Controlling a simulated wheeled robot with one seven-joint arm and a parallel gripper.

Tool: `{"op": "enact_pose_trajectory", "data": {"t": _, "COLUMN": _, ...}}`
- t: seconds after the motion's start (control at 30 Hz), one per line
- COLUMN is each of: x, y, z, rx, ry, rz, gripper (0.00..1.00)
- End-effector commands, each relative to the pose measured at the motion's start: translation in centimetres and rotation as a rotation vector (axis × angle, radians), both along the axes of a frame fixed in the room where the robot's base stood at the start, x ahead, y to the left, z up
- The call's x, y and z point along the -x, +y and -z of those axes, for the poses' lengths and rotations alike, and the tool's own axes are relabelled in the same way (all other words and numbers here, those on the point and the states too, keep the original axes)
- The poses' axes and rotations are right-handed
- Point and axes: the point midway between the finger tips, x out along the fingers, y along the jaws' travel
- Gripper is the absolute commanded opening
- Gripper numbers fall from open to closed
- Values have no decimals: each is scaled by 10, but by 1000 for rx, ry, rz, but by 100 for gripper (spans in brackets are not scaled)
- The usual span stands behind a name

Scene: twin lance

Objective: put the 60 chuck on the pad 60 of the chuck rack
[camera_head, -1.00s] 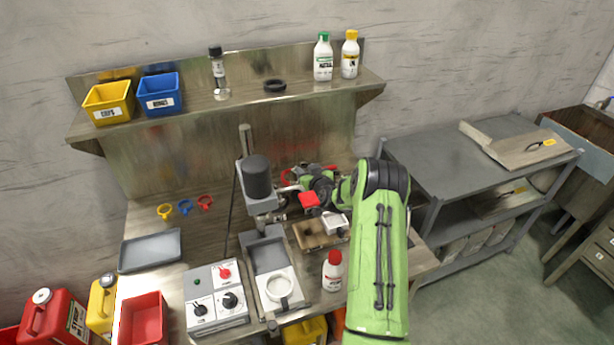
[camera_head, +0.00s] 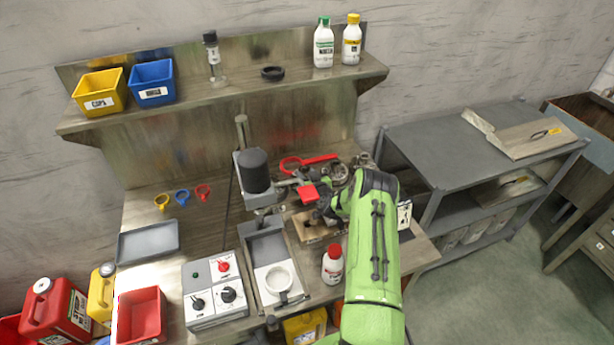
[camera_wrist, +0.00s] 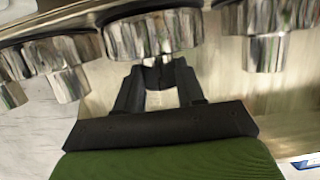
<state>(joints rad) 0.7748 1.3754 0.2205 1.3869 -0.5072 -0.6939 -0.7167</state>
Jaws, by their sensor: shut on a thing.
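In the wrist view, several shiny metal chucks stand in a row. The fingers of my gripper (camera_wrist: 162,88) are closed at the narrow lower part of the middle chuck (camera_wrist: 152,36). Another chuck (camera_wrist: 55,60) is at its left and one (camera_wrist: 268,32) at its right. No size marking is readable on them. In the head view, a round metal piece (camera_head: 341,173) shows at the back right of the bench, beside my arm. My gripper's fingers are hidden there behind my arm. The rack and its pad 60 cannot be made out clearly.
A capping press with a black motor (camera_head: 253,170) stands left of my arm. A wooden block (camera_head: 312,232) and a red-capped white bottle (camera_head: 332,265) are near my arm. A grey shelf cart (camera_head: 440,160) stands right.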

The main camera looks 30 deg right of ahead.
Motion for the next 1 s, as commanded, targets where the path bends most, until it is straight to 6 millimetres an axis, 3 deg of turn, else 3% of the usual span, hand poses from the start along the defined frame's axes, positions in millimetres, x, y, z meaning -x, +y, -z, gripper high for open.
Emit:
{"op": "enact_pose_trajectory", "data": {"t": 0.17, "x": -1, "y": 0, "z": 1, "rx": 1, "ry": -5, "rz": 0, "gripper": 0}}
{"op": "enact_pose_trajectory", "data": {"t": 0.2, "x": 0, "y": 0, "z": 4, "rx": 0, "ry": 1, "rz": 0, "gripper": 40}}
{"op": "enact_pose_trajectory", "data": {"t": 0.37, "x": 0, "y": 0, "z": 3, "rx": 0, "ry": 1, "rz": 0, "gripper": 64}}
{"op": "enact_pose_trajectory", "data": {"t": 0.73, "x": 3, "y": 1, "z": -2, "rx": -1, "ry": 3, "rz": -1, "gripper": 64}}
{"op": "enact_pose_trajectory", "data": {"t": 1.0, "x": 56, "y": 14, "z": -16, "rx": -3, "ry": 5, "rz": 2, "gripper": 64}}
